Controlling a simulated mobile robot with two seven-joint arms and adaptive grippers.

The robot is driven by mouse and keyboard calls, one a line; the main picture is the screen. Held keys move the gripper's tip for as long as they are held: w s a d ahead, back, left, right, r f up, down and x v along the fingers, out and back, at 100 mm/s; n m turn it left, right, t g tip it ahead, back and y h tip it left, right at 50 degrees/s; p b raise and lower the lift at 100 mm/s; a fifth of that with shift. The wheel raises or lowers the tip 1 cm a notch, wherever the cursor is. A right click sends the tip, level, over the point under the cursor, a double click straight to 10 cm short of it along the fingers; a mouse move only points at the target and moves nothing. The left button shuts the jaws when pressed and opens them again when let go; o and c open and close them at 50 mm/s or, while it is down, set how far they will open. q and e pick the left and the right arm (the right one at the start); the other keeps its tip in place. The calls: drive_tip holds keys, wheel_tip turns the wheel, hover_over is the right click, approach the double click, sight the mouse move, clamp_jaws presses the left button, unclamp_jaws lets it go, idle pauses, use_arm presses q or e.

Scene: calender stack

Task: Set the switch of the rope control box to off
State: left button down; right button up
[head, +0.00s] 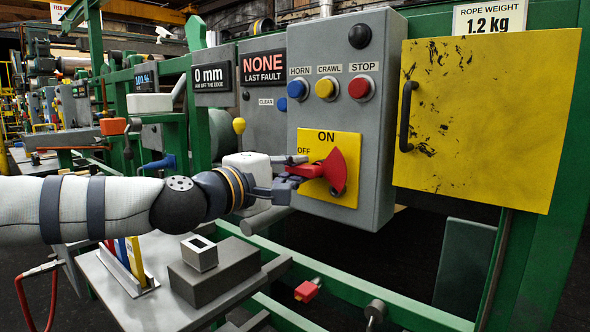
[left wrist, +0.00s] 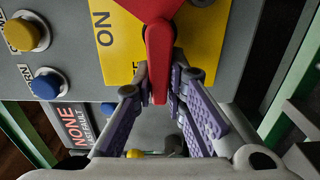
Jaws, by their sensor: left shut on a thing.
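The rope control box (head: 370,120) is a grey box with a yellow plate (head: 343,200) on its front, marked ON at the top and OFF at the left. The red switch (head: 338,172) on the plate has its handle pointing left, close by the OFF mark. In the left wrist view the red handle (left wrist: 158,45) points down between the fingers, and the OFF mark is mostly hidden. My left gripper (head: 294,172) comes in from the left and is shut on the handle's end. My right gripper is not in view.
Blue, yellow and red buttons (head: 327,88) and a black knob sit above the plate. A yellow door (head: 490,120) with a dark handle is at the right. Below my arm, a grey table (head: 150,308) bears a grey block (head: 215,272) and a small hollow piece (head: 199,255).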

use_arm(q)
drive_tip(key=shift+d+r, duration=0.1)
drive_tip(key=c, duration=1.6)
unclamp_jaws()
drive_tip(key=shift+s, duration=0.1)
drive_tip(key=v, duration=1.2)
